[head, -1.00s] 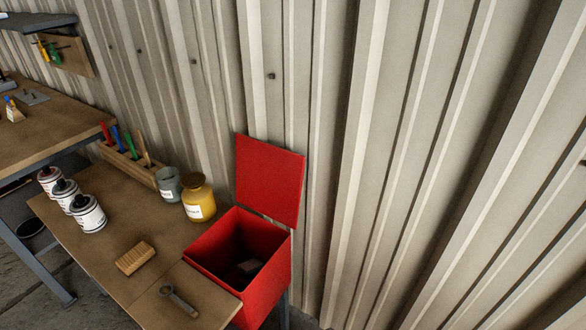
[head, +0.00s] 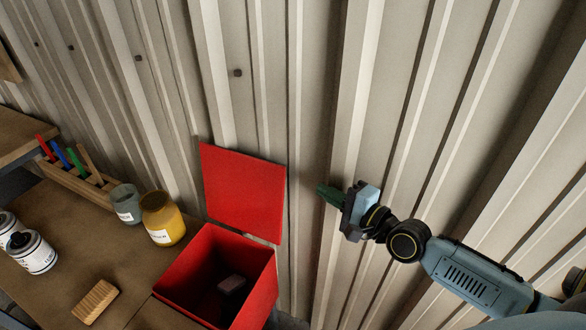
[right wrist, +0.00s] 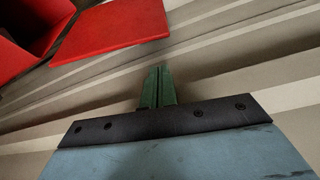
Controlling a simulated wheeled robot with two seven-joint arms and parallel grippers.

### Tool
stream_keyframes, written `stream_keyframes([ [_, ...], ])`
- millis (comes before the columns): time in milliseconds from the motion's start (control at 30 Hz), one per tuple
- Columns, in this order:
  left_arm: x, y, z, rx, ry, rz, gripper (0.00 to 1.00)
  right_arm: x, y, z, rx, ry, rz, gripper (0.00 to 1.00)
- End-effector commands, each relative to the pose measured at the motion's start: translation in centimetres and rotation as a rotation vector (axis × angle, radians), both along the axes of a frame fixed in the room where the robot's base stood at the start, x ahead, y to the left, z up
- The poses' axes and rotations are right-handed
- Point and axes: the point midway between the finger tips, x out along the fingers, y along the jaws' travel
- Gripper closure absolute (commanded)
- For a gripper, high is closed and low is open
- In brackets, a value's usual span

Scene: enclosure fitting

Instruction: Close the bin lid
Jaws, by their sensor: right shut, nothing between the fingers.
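The red bin (head: 258,285) stands at the right end of the workbench, with a small dark block (head: 231,284) inside. Its red lid (head: 243,192) stands open, raised at the back near the corrugated wall. My right gripper (head: 322,190) is shut and empty, to the right of the lid and apart from it, with its fingers pointing left toward it. In the right wrist view the shut green fingers (right wrist: 158,72) point toward the lid (right wrist: 115,28), and the bin (right wrist: 30,28) is at the upper left. My left gripper is not in view.
The corrugated wall (head: 320,80) rises close behind the bin. A yellow jar (head: 160,215) and a grey cup (head: 126,205) stand left of the bin. A wooden block (head: 96,301) and labelled cans (head: 33,252) are on the bench (head: 75,235).

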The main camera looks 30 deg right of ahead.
Motion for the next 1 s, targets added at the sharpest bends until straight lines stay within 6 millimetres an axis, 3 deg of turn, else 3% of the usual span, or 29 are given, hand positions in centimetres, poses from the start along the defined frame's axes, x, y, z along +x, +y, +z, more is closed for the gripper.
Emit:
stream_keyframes([
  [167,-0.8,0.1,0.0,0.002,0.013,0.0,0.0,1.4,0.5,0.2,0.006,-0.004,0.0,1.0],
  [633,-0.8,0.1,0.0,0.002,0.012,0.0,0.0,8.1,2.8,-0.3,0.002,-0.004,0.0,1.0],
  [1000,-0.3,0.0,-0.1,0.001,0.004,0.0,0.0,9.4,3.2,-0.5,0.0,0.0,0.001,1.0],
])
